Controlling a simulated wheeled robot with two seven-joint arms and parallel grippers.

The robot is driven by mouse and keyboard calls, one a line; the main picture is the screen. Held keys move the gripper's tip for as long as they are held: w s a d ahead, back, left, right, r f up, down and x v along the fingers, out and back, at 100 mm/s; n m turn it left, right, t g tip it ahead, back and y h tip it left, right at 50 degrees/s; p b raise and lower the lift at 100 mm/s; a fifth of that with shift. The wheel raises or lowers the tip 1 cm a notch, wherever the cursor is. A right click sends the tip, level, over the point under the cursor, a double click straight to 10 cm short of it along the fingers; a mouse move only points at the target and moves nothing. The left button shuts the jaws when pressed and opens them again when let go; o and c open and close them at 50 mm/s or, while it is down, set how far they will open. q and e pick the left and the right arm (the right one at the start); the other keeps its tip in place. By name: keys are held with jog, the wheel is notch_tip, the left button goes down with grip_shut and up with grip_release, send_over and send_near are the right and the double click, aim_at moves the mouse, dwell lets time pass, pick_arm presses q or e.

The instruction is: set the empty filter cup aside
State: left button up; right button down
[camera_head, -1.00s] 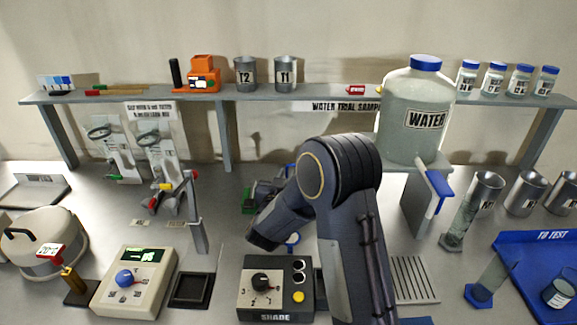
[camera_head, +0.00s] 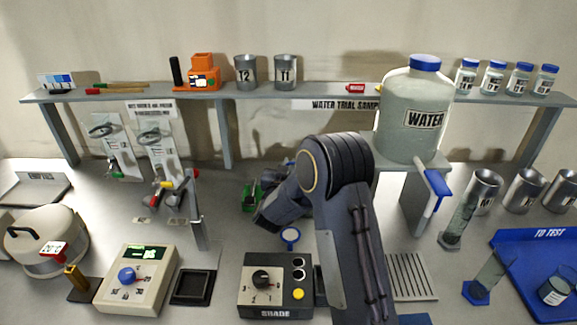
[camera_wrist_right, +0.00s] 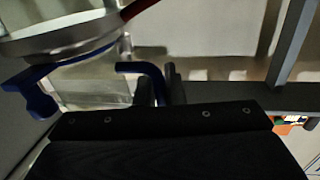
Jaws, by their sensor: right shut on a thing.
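My right arm comes in from the bottom in the head view, and its dark gripper (camera_head: 275,214) is over the middle of the bench. The jaws are largely hidden there. In the right wrist view the dark fingers (camera_wrist_right: 161,86) are closed at the end of a bent blue handle (camera_wrist_right: 143,70). The handle seems to belong to the filter cup, whose pale metal rim (camera_wrist_right: 62,40) and clear body (camera_wrist_right: 88,88) fill the upper left, tilted in the picture. The cup's inside is not clearly visible. My left gripper is not in view.
A control box (camera_head: 275,285) labelled SHADE and a dial box (camera_head: 137,278) stand in front. A small blue-rimmed disc (camera_head: 290,236) is beside my arm. The water jug (camera_head: 411,135) stands behind right. A blue tray (camera_head: 510,250) lies at right.

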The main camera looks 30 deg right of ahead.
jog(key=shift+w+r+m+g+h+b, duration=0.1)
jog(key=shift+w+m+g+h+b, duration=0.4)
jog(key=shift+w+m+g+h, duration=0.35)
jog(key=c, duration=1.8)
grip_release()
jog(key=shift+w, duration=0.15)
jog(key=shift+a, duration=0.1)
jog(key=b+v, duration=0.1)
jog(key=v, duration=0.6)
jog(key=shift+s+a+b, duration=0.25)
jog(key=shift+b, duration=0.1)
